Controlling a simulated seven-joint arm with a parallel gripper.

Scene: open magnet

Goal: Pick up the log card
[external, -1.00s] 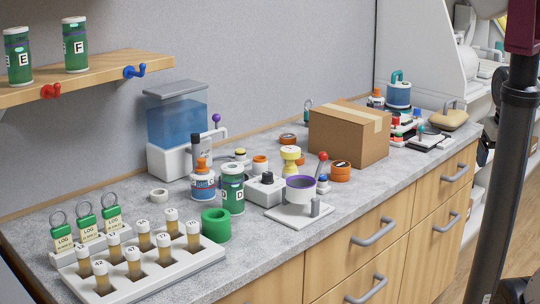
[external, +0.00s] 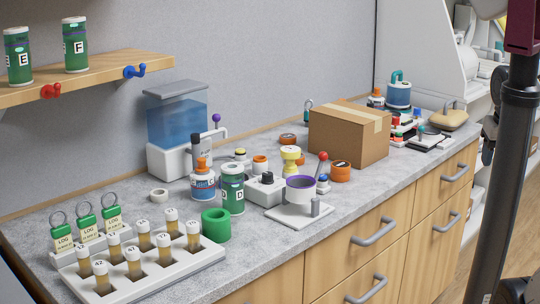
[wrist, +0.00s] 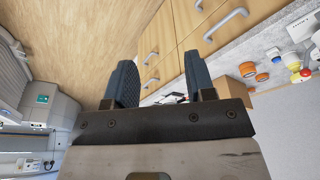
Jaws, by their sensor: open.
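Several tags may be log cards. Three green-topped cards marked LOG, each with a ring, stand in a white holder at the front left of the counter in the external view: the left card (external: 62,238), the middle card (external: 87,226) and the right card (external: 112,216). A similar small ringed tag (external: 307,117) is by the wall behind the cardboard box, too small to read. My gripper (wrist: 160,65) is open and empty in the wrist view, over the floor and drawer fronts, far from the LOG cards.
A white rack (external: 133,287) of labelled vials stands directly in front of the cards. A green ring (external: 216,226), a green can (external: 232,190) and a lever device (external: 300,210) are to its right. A cardboard box (external: 340,138) stands farther back. A shelf (external: 100,78) overhangs the left.

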